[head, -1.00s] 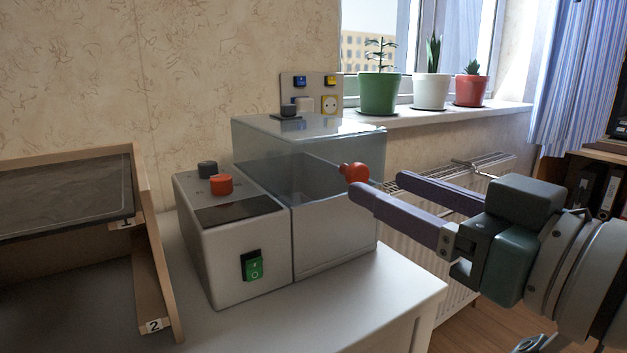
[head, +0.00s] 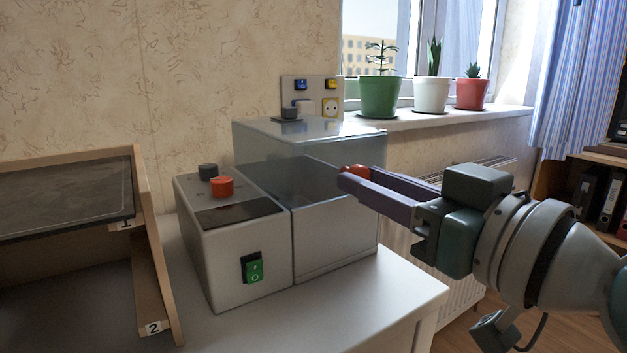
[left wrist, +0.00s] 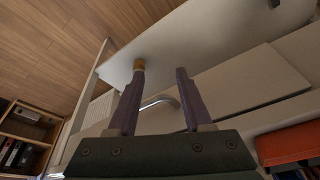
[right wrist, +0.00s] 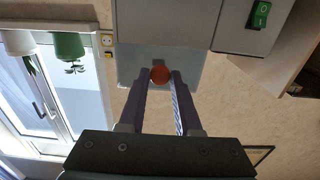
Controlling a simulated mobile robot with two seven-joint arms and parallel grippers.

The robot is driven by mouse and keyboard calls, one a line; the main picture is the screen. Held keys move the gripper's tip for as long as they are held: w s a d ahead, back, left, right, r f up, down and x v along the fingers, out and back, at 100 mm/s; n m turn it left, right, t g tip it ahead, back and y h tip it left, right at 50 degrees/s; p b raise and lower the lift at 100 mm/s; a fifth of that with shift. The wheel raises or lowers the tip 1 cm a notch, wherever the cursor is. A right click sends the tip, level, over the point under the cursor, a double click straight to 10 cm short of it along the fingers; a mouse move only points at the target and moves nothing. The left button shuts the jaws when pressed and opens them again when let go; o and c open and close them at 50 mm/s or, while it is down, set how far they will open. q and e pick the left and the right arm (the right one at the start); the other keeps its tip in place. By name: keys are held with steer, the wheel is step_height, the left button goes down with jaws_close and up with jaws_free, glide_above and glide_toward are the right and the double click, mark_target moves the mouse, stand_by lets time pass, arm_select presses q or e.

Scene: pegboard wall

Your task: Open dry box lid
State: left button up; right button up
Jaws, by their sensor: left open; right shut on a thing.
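The dry box (head: 335,235) stands on the white table, with a grey body and a clear lid (head: 270,140) over its right part. The lid looks down on the body, though its front edge is hard to make out. A red ball knob (head: 353,170) on the lid's front is partly hidden by my right gripper (head: 350,176). My right gripper is shut on this knob, which also shows between its fingertips in the right wrist view (right wrist: 160,75). My left gripper (left wrist: 160,68) is open and empty in the left wrist view; it is outside the head view.
The dry box's control side has a red dial (head: 221,187), a black dial (head: 208,171) and a green switch (head: 254,270). A wooden rack (head: 155,260) stands at left. Potted plants (head: 431,93) stand on the windowsill behind, above a radiator (head: 480,172). The table front is bare.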

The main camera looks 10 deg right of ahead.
jaws_close()
stand_by(0.8)
